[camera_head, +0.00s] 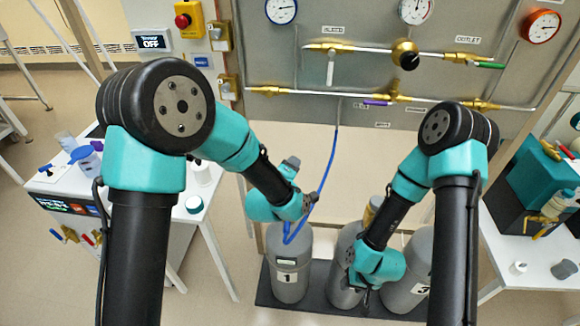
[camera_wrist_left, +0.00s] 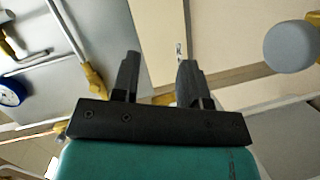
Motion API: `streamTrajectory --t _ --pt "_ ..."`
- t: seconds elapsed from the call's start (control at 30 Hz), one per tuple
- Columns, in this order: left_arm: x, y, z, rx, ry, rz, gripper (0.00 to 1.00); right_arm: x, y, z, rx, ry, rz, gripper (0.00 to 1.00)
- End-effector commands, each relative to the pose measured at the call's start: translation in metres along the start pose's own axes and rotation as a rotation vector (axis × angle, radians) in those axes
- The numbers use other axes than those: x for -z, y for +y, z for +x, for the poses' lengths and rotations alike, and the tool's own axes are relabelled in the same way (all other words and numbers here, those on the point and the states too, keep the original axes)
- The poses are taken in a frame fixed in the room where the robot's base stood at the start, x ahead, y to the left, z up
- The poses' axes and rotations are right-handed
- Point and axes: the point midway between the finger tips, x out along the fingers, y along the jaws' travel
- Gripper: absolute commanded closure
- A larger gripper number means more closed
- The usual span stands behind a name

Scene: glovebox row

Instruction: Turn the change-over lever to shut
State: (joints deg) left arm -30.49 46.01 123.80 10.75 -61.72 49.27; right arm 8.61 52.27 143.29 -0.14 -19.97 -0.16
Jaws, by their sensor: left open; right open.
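The upright grey panel carries a purple lever (camera_head: 377,102) on the lower pipe, a white lever (camera_head: 330,68) under the label BLEED, and a green lever (camera_head: 490,65) under OUTLET. The labels by the purple lever are too small to read, so I cannot confirm which is the change-over lever. My left gripper (camera_head: 311,199) is below the panel and apart from the levers, above the grey cylinders. In the left wrist view its two fingers (camera_wrist_left: 160,78) are spread with nothing between them. My right gripper (camera_head: 360,286) is low by the cylinders, its fingers mostly hidden.
Grey cylinders (camera_head: 289,272) stand on a dark base below the panel. A blue hose (camera_head: 327,175) hangs down to them. A red emergency button (camera_head: 183,20) and a display reading OFF (camera_head: 152,41) are at the upper left. White tables flank the panel.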

Motion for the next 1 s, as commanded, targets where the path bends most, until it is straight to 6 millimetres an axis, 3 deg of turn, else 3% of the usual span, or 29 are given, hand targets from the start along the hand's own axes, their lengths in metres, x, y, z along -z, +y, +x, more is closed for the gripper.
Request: streamTrajectory --t 0.23,0.37,0.47,0.67,0.8,1.0 --pt "0.001 -0.003 0.000 0.007 -0.001 0.004 0.59 0.000 0.000 0.000 0.000 0.000 0.000 0.57" --pt "0.007 -0.026 -0.004 0.061 -0.016 0.035 0.59 0.000 0.000 0.000 0.000 0.000 0.000 0.57" --pt "0.017 -0.064 -0.014 0.147 -0.048 0.087 0.59 0.000 0.000 0.000 0.000 0.000 0.000 0.57" --pt "0.035 -0.166 -0.057 0.385 -0.184 0.221 0.59 0.000 0.000 0.000 0.000 0.000 0.000 0.57" --pt "0.041 -0.236 -0.105 0.541 -0.326 0.295 0.59 0.000 0.000 0.000 0.000 0.000 0.000 0.57" --pt "0.036 -0.316 -0.191 0.714 -0.583 0.356 0.59 0.000 0.000 0.000 0.000 0.000 0.000 0.57"
